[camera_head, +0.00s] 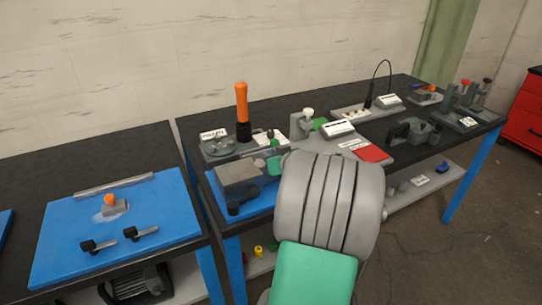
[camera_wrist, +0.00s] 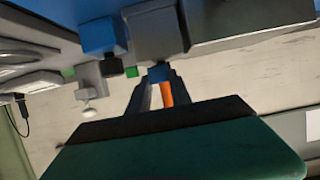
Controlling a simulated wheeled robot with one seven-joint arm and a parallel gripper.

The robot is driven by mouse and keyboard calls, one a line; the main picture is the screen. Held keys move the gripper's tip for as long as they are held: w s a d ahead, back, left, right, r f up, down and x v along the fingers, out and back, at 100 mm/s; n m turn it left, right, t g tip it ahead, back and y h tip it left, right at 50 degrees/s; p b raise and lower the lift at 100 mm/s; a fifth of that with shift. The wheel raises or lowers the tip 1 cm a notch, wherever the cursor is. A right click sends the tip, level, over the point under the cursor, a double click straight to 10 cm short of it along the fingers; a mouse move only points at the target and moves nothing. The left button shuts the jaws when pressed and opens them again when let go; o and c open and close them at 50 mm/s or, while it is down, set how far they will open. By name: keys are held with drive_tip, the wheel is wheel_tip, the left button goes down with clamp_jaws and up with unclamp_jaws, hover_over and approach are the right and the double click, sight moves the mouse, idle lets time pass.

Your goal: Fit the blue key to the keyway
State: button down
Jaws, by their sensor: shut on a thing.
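In the wrist view my gripper (camera_wrist: 160,80) is shut on a small blue piece, the blue key (camera_wrist: 159,73), which shows between the fingertips. A grey block (camera_wrist: 155,30) lies close beyond the fingertips, and I cannot tell if the key touches it. A blue block with a dark end (camera_wrist: 100,33) is beside it. In the head view my arm covers the middle of the bench, and the fingertips and key cannot be made out. A grey block (camera_head: 238,174) on a blue mat (camera_head: 262,202) stands just left of my arm. I cannot make out the keyway.
An orange-handled tool (camera_head: 242,105) stands upright behind the blue mat. A red pad (camera_head: 371,153) and a dark clamp-like fixture (camera_head: 415,132) are to the right. A second bench at left holds a blue board (camera_head: 70,255) with small black-knobbed parts.

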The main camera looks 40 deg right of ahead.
drive_tip(key=shift+f, duration=0.25)
drive_tip(key=c, duration=1.1)
unclamp_jaws()
drive_tip(key=b+v, duration=0.1)
drive_tip(key=v, duration=0.6)
drive_tip(key=shift+s, duration=0.35)
drive_tip(key=shift+a+r, duration=0.1)
drive_tip(key=shift+r, duration=0.05)
